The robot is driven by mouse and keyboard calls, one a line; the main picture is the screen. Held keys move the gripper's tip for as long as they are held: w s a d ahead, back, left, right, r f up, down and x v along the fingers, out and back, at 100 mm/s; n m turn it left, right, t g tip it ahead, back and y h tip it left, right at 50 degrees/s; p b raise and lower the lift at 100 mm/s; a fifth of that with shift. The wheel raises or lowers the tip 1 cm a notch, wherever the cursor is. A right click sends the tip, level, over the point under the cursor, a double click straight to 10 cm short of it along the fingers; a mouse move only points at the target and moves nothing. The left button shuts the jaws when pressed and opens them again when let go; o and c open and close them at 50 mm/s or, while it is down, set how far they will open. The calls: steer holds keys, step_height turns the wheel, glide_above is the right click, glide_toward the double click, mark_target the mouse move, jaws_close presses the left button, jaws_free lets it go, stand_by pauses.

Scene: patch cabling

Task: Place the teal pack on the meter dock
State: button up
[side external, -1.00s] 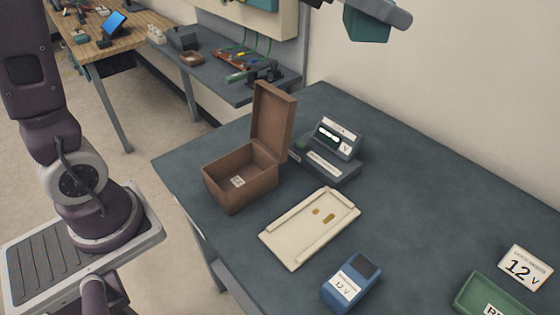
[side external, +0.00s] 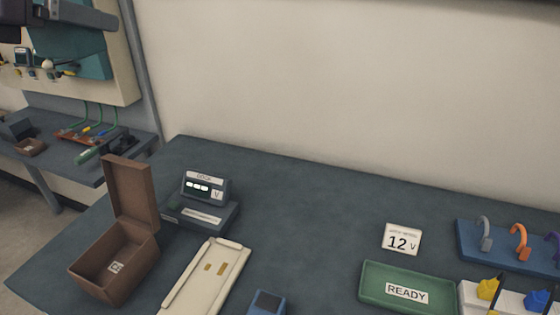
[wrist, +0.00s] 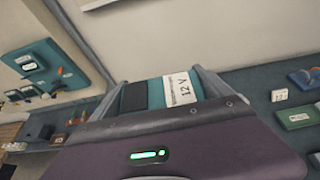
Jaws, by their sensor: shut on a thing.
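The teal pack (wrist: 178,90) carries a white "12 V" label and a dark panel. In the wrist view it sits between the two grey fingers of my gripper (wrist: 162,86), which is shut on it. In the side view I cannot tell my gripper from the dark bar and teal patch at the top left. The meter dock (side external: 206,212), as it appears, is a grey unit with a tilted lit display and a flat labelled base. It stands on the dark bench behind the cream tray. No pack is visible on its base.
An open brown box (side external: 110,270) with a raised lid stands left of the dock. A cream tray (side external: 207,285) lies in front. A blue pack (side external: 266,303) is partly cut off. A green READY tray (side external: 370,290), a 12 V sign (side external: 402,240) and a cable rack (side external: 490,252) stand right.

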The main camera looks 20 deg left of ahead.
steer(key=w+d+f+m+g+h, duration=0.1)
steer(key=w+d+f+m+h, duration=0.45)
steer(key=w+d+f, duration=0.3)
steer(key=m+g+h, duration=0.8)
steer(key=m+g, duration=0.5)
glide_above(335, 271)
step_height(335, 271, down, 26)
steer(key=r, duration=0.1)
steer(key=shift+n, duration=0.25)
step_height(335, 271, down, 10)
steer(key=shift+w+f, duration=0.1)
steer(key=shift+f, duration=0.15)
steer(key=o, duration=1.8)
steer(key=shift+f, duration=0.15)
steer(key=shift+o, duration=0.2)
